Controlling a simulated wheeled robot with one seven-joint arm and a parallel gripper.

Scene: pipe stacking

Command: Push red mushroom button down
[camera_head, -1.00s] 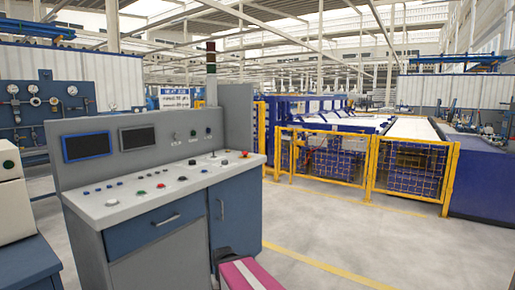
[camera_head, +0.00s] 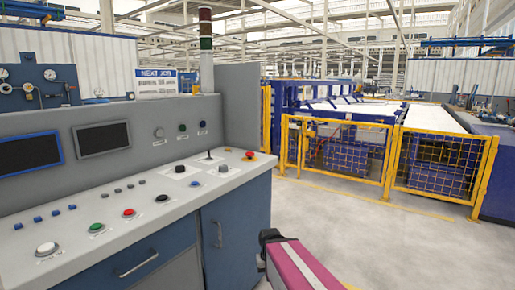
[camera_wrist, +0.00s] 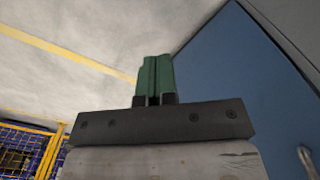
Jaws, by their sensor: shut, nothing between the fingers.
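The fingers are over the floor beside the blue cabinet door (camera_wrist: 225,80), apart from the button. The button is not in the wrist view. My pink arm shows at the bottom of the head view; the fingers cannot be made out there.
The console also carries a flat red button (camera_head: 128,212), a green button (camera_head: 96,227), a white button (camera_head: 46,249) and a small lever (camera_head: 209,156). An upright panel (camera_head: 100,140) backs it. A yellow fence (camera_head: 390,165) stands at right, with open floor before it.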

